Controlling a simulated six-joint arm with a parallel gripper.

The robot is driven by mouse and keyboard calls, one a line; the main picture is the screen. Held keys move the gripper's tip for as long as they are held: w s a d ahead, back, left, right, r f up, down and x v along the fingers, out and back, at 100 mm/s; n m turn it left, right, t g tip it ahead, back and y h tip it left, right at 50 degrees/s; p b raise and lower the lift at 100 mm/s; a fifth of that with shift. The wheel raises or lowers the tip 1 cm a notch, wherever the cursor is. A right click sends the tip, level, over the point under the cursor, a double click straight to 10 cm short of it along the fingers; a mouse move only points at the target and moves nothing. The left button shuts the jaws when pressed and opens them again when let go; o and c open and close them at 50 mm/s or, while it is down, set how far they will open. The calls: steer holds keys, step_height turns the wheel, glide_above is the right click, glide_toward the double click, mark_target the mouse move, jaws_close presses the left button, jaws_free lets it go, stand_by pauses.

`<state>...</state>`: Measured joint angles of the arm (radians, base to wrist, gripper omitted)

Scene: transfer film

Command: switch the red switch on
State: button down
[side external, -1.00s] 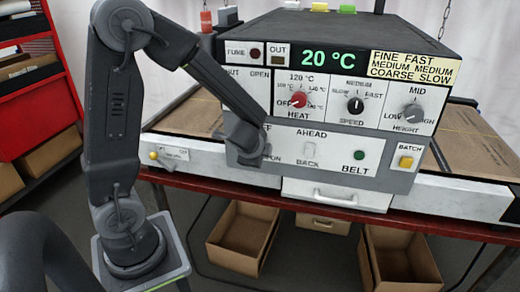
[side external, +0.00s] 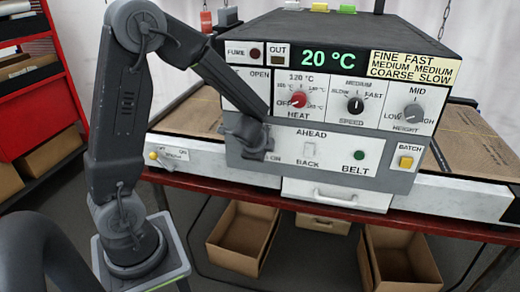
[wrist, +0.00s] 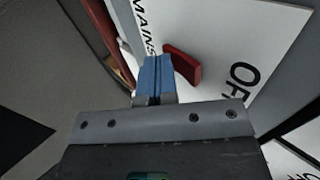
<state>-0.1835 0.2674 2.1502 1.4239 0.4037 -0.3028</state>
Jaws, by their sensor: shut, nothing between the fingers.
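The red switch (wrist: 184,66) shows in the wrist view as a red lever on a white panel, between the words MAINS and OFF. The lever slants toward the lower right, its lower end on the side of OFF. My gripper (wrist: 155,78) is shut and empty, its blue fingertips just left of the lever. I cannot tell if they touch it. In the side external view my gripper (side external: 256,152) is in front of the left end of the machine's lower white panel, hiding the red switch. An ON label (side external: 275,158) shows beside it.
The heat knob (side external: 299,100) is above and right of my gripper. The belt switch (side external: 311,148) and green button (side external: 359,155) are to the right. A drawer (side external: 337,195) juts out below, and a yellow-knobbed lever (side external: 154,155) is at the left.

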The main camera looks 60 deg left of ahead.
steer(key=shift+r, duration=0.85)
steer(key=s+d+f+v, duration=0.1)
steer(key=f+v, duration=0.1)
steer(key=v, duration=1.1)
steer(key=shift+s+d, duration=0.25)
steer(key=shift+s, duration=0.05)
